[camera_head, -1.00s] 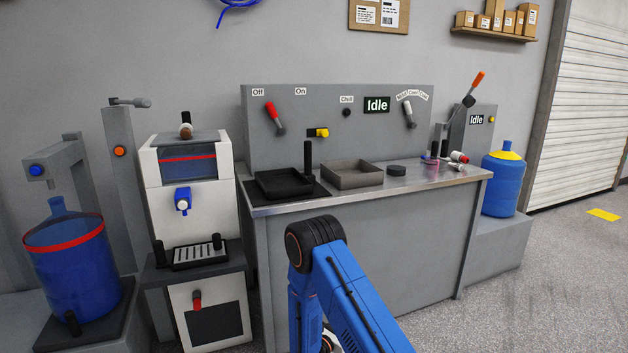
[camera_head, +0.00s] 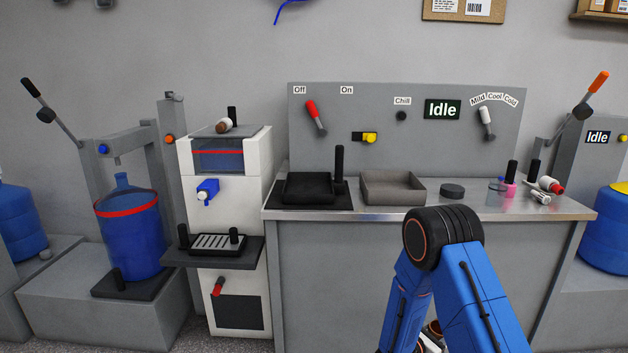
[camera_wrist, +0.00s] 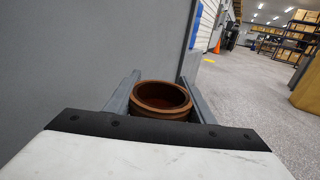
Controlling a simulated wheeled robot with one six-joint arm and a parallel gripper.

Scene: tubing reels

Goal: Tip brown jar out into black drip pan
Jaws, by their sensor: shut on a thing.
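The brown jar (camera_wrist: 160,98) is between the two grey fingers of my gripper (camera_wrist: 160,82) in the wrist view. My gripper is shut on it. The jar's round open mouth faces the wrist camera, and its inside looks dark brown; I cannot tell what is in it. The black drip pan (camera_head: 308,188) sits on a dark mat at the left end of the grey counter in the head view, beside a black upright post. My gripper is low in front of the counter, apart from the pan, and the jar is not clearly seen in the head view.
A grey-brown tray (camera_head: 392,187) and a black puck (camera_head: 452,190) stand right of the pan on the counter (camera_head: 340,240). Small bottles crowd its right end. A white dispenser (camera_head: 225,180) stands left. The wrist view shows open floor at right.

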